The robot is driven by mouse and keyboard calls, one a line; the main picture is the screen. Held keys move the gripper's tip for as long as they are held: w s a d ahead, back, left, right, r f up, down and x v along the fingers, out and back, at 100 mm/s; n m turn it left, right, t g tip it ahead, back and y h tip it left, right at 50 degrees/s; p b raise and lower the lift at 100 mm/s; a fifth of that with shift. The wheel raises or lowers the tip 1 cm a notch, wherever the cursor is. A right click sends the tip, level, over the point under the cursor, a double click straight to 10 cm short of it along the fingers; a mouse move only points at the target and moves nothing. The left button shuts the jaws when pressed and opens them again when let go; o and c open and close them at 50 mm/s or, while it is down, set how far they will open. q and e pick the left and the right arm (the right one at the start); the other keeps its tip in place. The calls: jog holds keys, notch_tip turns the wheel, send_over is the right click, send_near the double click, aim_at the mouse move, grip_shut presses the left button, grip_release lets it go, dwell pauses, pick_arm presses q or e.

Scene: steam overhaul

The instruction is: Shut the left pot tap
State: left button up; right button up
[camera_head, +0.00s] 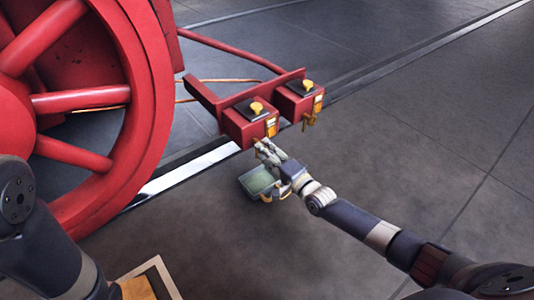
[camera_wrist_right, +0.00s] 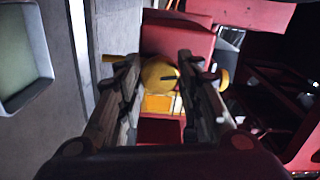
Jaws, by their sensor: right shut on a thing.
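Two red pots sit side by side on a red bracket, each with a yellow knob on top and brass fittings on its front. The left pot (camera_head: 245,124) is nearer to me; the right pot (camera_head: 299,99) is behind it. My right gripper (camera_head: 264,148) is at the lower front of the left pot. In the right wrist view its fingers (camera_wrist_right: 158,80) are shut on the round brass left pot tap (camera_wrist_right: 160,72). In the head view the fingers mostly hide the tap. My left gripper is out of view; only part of its arm shows.
A green tray (camera_head: 247,183) stands on the floor below the left pot, close by my right gripper. A large red spoked wheel (camera_head: 150,100) stands at left on a rail (camera_head: 190,168). A pale-rimmed box (camera_head: 160,268) is at the bottom edge. The floor at right is clear.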

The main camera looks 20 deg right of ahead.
jog(key=shift+m, duration=1)
jog(key=o, duration=1.1)
jog(key=shift+c, duration=0.2)
jog(key=v, duration=1.2)
